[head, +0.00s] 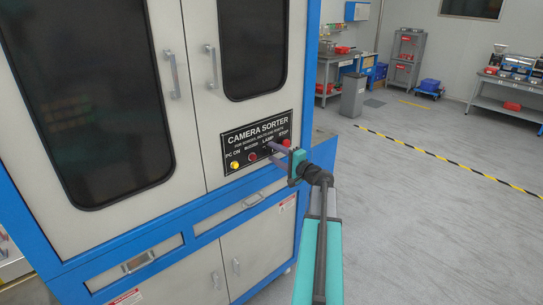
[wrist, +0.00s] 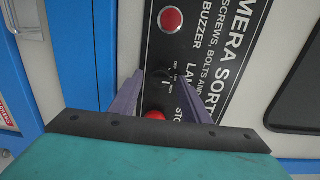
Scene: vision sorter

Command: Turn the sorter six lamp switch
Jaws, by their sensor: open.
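The camera sorter's black control panel (head: 240,137) is on the front of the white and blue cabinet. In the wrist view the lamp switch (wrist: 164,76), a small black rotary knob with small markings beside it, sits between the red buzzer button (wrist: 170,19) and the red stop button (wrist: 155,115). My gripper (head: 281,156) is at the right part of the panel, pointing at it. In the wrist view its two purple fingers (wrist: 160,77) are apart, with the tips on either side of the knob. I cannot tell whether they touch it. In the head view the fingers largely hide the switch.
A yellow PC ON button (head: 235,165) is at the panel's left. Door handles (head: 172,75) stand out above it. The red stop button (head: 286,143) is close to my gripper. The grey floor (head: 410,220) on the right is open, crossed by a yellow-black line.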

